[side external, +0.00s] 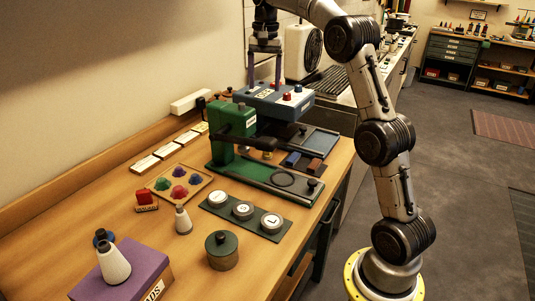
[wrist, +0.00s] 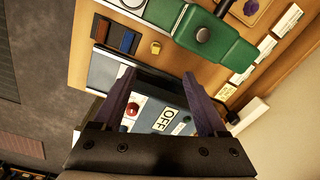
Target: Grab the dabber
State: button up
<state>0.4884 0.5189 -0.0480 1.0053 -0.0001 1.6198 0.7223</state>
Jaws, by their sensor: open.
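No object carries a readable dabber label, so I cannot tell for sure which one is the dabber. All stand at the front left of the table in the side view, well away from my gripper (side external: 265,82). My gripper is open and empty above a blue-grey switch box (side external: 266,100). In the wrist view my gripper (wrist: 159,76) has its fingers spread over the box's OFF label (wrist: 165,119).
A green press (side external: 233,123) with a long arm stands beside the switch box. A tray of coloured domes (side external: 159,196), a plate with round lettered discs (side external: 217,198) and a red block (side external: 146,205) lie nearer. Blue (wrist: 130,41) and brown (wrist: 102,29) blocks lie near the edge.

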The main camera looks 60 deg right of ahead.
jog(key=shift+m+g, duration=0.3)
jog(key=shift+m, duration=0.5)
jog(key=d+f, duration=0.1)
jog(key=f, duration=0.5)
jog(key=d+f, duration=0.1)
jog(key=f, duration=0.5)
jog(key=w+d+f, duration=0.1)
jog(key=f, duration=0.6)
jog(key=shift+w+d, duration=0.1)
jog(key=shift+d, duration=0.25)
jog(key=shift+f, duration=3.15)
grip_shut()
